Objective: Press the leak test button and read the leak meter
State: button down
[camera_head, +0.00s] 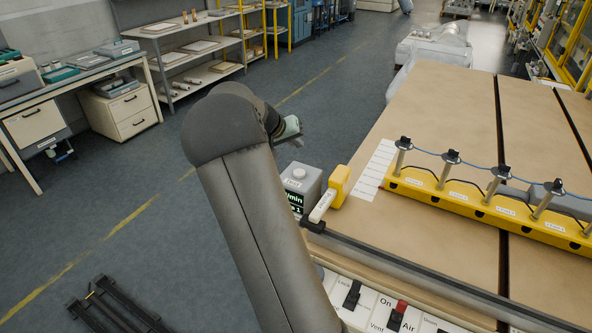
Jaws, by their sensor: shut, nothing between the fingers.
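A grey box-shaped meter (313,182) stands at the near left corner of the wooden table, partly hidden by my arm. It has a round pale button (299,173) on top. Its dark display (295,201) shows green characters; "/min" and a "1" are readable, but the full reading is cut off by my arm. My gripper (302,148) is above and a little behind the meter in the picture, apart from the button. Its fingers are small and partly hidden by my wrist; it is shut and empty.
A yellow block with a white-labelled lever (339,187) stands right of the meter. A yellow manifold (480,206) with several upright metal fittings and a blue hose lies across the table (445,110). Labelled switches (395,316) line the front panel.

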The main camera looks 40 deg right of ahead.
jog(key=shift+w+d, duration=0.35)
jog(key=shift+d, duration=0.15)
jog(key=b, duration=0.4)
send_over(297, 174)
notch_tip(297, 174, down, 8)
jog(key=shift+w+r, duration=0.1)
jog(key=shift+f+b, duration=0.5)
jog(key=shift+b, duration=0.2)
dwell(1.3)
jog(key=shift+f+b, duration=0.45)
jog(key=shift+b, duration=0.25)
